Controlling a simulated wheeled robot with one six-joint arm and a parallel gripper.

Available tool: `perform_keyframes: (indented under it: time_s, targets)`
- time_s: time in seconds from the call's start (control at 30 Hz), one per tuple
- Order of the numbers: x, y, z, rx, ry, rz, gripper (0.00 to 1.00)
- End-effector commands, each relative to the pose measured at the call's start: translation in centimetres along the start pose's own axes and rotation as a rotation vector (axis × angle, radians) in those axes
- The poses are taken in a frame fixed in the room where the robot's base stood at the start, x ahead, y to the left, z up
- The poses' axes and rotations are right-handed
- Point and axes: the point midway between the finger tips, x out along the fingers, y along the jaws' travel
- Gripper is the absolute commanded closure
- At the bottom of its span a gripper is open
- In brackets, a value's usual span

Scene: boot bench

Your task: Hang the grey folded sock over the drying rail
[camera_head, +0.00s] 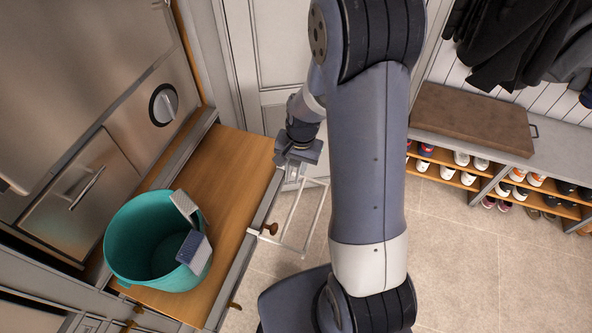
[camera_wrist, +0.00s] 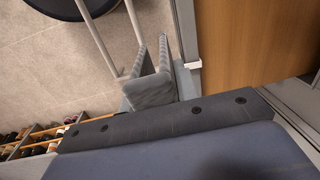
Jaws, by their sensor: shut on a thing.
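The grey folded sock (camera_wrist: 150,90) is in my gripper (camera_wrist: 155,86). In the wrist view its fold lies between the fingers and its two flaps point away from the palm. In the head view my gripper (camera_head: 293,170) hangs at the back end of the drying rail (camera_head: 323,207), a thin pale frame beside the wooden counter. The sock is small and hard to make out there. In the wrist view a rail bar (camera_wrist: 97,38) runs up close to the sock. I cannot tell whether the flaps straddle a bar or only sit beside it.
A teal bucket (camera_head: 125,245) stands on the wooden counter (camera_head: 235,165), with a pale folded piece (camera_head: 184,206) and a blue-grey one (camera_head: 193,250) over its rim. Shoe shelves (camera_head: 450,170) stand at the right. Open tiled floor (camera_head: 455,250) lies right of the rail.

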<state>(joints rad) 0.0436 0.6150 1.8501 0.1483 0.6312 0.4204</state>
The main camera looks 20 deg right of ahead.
Motion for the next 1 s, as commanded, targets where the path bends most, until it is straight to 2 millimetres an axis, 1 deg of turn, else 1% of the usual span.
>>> perform_keyframes:
  time_s: [0.03, 0.1, 0.2, 0.57, 0.9, 1.0]
  targets:
    - [0.5, 0.6, 0.7, 0.018, 0.0, 0.0, 0.92]
    - [1.0, 1.0, 1.2, 0.035, 0.004, -0.002, 0.92]
    - [1.2, 1.2, 1.5, 0.048, 0.008, -0.005, 0.92]
    - [1.3, 1.2, 1.5, 0.047, 0.009, -0.005, 0.92]
    - [3.3, 1.4, 1.6, 0.047, 0.007, -0.005, 0.92]
    - [3.6, 1.5, 1.5, 0.047, 0.007, -0.005, 0.92]
